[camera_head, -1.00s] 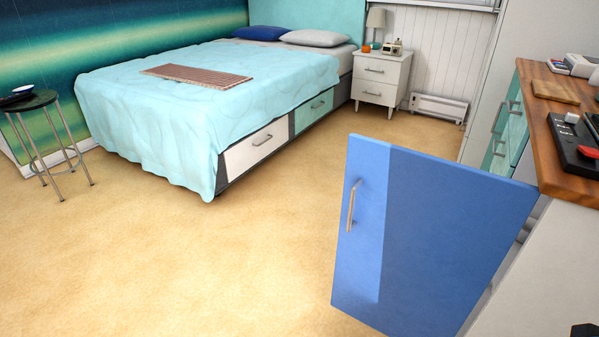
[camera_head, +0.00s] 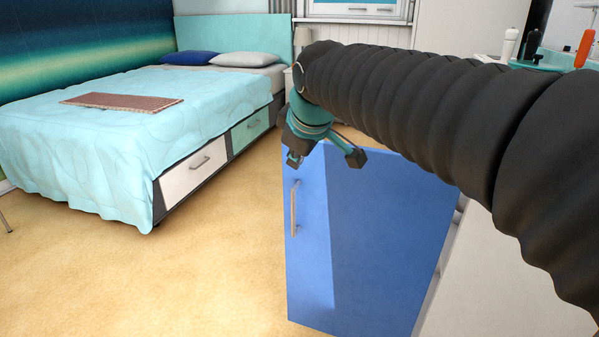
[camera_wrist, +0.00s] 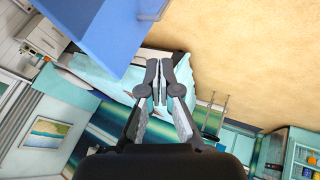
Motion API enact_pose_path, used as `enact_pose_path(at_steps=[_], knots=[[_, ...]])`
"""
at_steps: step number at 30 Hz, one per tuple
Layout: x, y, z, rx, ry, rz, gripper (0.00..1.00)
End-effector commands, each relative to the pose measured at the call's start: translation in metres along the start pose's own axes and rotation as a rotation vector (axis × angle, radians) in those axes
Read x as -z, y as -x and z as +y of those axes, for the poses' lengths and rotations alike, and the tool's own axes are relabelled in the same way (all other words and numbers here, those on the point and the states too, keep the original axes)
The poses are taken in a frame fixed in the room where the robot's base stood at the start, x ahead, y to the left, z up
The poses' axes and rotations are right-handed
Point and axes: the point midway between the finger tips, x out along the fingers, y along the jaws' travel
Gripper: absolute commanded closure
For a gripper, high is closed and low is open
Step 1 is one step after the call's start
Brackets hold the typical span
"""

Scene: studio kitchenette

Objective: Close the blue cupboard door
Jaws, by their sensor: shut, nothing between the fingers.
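The blue cupboard door (camera_head: 375,235) stands open, swung out from the counter cabinet into the room, with a vertical metal handle (camera_head: 294,208) near its left edge. My gripper (camera_head: 292,160) is at the top left corner of the door, just above the handle; I cannot tell whether it touches the door. In the wrist view my gripper (camera_wrist: 160,92) has its fingers together with nothing between them. The blue door (camera_wrist: 95,30) also shows at the upper left there, beside the fingers. My arm covers the counter and part of the door's top edge.
The beige floor (camera_head: 190,270) between bed and door is clear. Utensils (camera_head: 583,48) show at the upper right behind my arm.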

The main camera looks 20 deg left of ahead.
Motion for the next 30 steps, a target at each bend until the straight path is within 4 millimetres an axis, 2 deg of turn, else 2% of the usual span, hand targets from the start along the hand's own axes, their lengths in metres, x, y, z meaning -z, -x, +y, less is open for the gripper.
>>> enact_pose_path(at_steps=[3,8,21,24,30], knots=[[0.009,-0.008,-0.002,0.004,0.027,0.007,1.0],[0.009,-0.026,-0.003,0.004,0.028,0.007,1.0],[0.009,-0.106,-0.003,0.004,0.026,0.006,1.0],[0.01,-0.112,0.013,0.002,0.022,0.007,1.0],[0.011,-0.12,0.029,0.002,0.023,0.007,1.0]])
